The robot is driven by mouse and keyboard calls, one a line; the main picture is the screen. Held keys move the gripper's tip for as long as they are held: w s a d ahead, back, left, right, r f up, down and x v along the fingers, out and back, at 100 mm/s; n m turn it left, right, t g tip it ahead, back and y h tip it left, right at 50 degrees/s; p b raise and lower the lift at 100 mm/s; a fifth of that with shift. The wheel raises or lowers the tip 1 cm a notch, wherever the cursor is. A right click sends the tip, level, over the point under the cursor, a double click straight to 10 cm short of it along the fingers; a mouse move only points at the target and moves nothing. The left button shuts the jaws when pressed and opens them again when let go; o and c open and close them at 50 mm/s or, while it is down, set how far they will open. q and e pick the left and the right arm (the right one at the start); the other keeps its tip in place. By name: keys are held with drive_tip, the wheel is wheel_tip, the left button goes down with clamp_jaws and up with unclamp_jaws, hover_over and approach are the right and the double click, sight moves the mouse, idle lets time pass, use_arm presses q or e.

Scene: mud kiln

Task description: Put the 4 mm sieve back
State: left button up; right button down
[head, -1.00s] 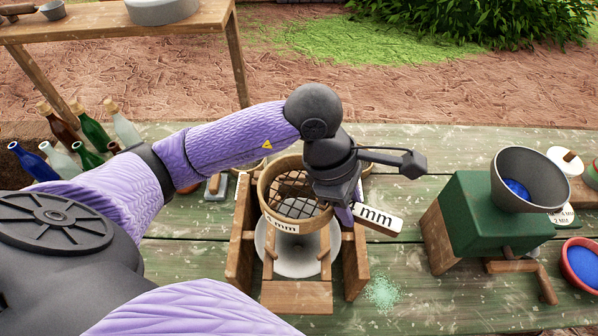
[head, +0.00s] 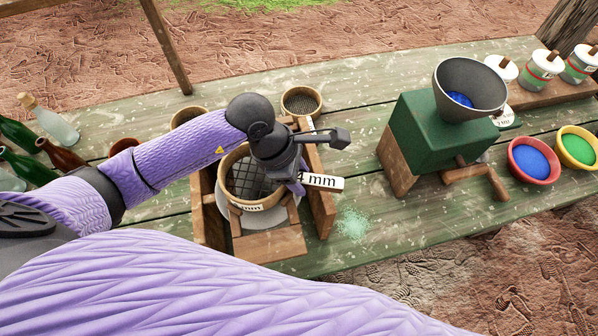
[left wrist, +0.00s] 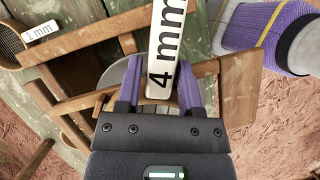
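The 4 mm sieve (head: 240,166), a round wooden ring with dark wire mesh, is at the top of a wooden stand (head: 320,196), over a pale bowl (head: 232,212). I cannot tell whether it touches the stand. Its labelled handle (head: 322,182) points right. My left gripper (head: 298,184) is at the handle. My right gripper is out of view.
Another sieve (head: 302,101) lies behind the stand; its "1 mm" label (left wrist: 40,31) shows in the left wrist view. A green mill (head: 432,130) stands to the right, with red (head: 533,178) and yellow bowls (head: 577,163) beyond. Bottles (head: 50,120) stand left. Pale powder (head: 352,224) lies beside the stand.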

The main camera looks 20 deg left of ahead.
use_arm(q)
drive_tip(key=shift+o, duration=1.1)
drive_tip(key=shift+r+p, duration=0.4)
drive_tip(key=shift+r, duration=0.05)
drive_tip(key=v, duration=1.1)
drive_tip(key=shift+a+r, duration=0.15)
drive_tip(key=shift+r, duration=0.2)
